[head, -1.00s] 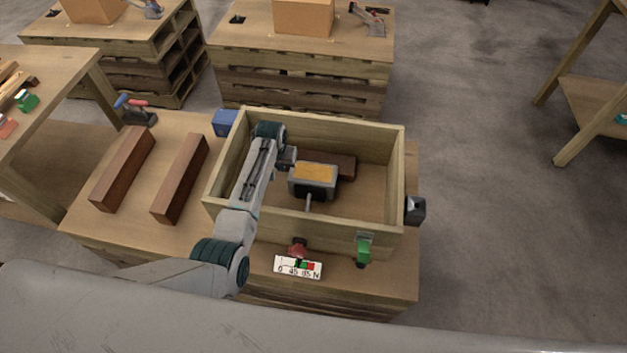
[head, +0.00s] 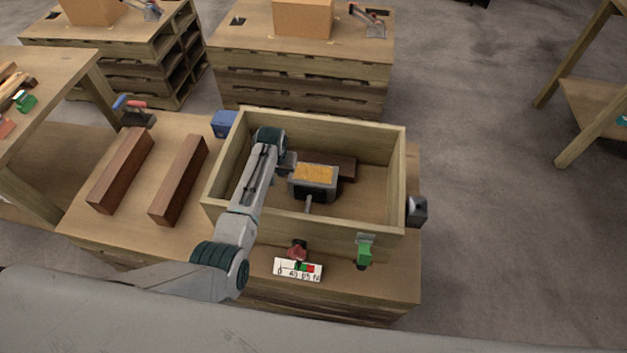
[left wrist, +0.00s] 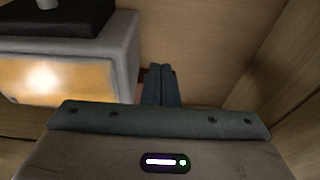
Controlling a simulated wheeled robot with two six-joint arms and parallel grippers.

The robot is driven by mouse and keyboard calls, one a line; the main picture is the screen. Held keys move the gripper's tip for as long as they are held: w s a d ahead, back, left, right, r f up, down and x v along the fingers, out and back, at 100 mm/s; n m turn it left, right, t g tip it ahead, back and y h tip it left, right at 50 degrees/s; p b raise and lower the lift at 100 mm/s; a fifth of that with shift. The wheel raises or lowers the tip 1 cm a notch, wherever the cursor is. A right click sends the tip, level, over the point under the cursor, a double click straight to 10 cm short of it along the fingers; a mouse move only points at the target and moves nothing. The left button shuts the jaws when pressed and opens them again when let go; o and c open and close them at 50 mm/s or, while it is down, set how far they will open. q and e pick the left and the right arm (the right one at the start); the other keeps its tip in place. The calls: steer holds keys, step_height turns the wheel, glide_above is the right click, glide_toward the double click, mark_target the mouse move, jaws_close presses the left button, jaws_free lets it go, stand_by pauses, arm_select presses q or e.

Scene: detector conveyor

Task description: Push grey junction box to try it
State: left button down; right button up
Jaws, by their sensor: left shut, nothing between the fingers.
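The grey junction box (head: 326,189) with an orange-yellow face stands inside the open wooden crate (head: 395,180). A short grey stub sticks out of its near side. My left gripper (head: 287,162) is just left of the box in the head view, and its fingers are hidden there. In the left wrist view the fingers (left wrist: 161,86) are closed together and empty. They are close beside the grey side of the box (left wrist: 122,50); whether they touch it I cannot tell. My right gripper is not in view.
A dark brown block (head: 347,168) lies behind the box in the crate. A white scale marked N (head: 298,269), a red part (head: 297,250) and a green clip (head: 364,253) are at the crate's front. Two brown beams (head: 179,180) lie left. The crate's right part is clear.

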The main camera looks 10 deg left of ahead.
arm_select(q)
steer(key=shift+d, duration=0.8)
steer(key=shift+s+d+f+p, duration=0.15)
steer(key=shift+d+p, duration=0.15)
steer(key=shift+p, duration=0.4)
stand_by(2.8)
steer(key=shift+a, duration=0.2)
steer(key=shift+a+p, duration=0.4)
steer(key=shift+a, duration=0.8)
steer(key=shift+r, duration=0.3)
step_height(320, 180, up, 10)
steer(key=p, duration=1)
steer(key=shift+f, duration=0.15)
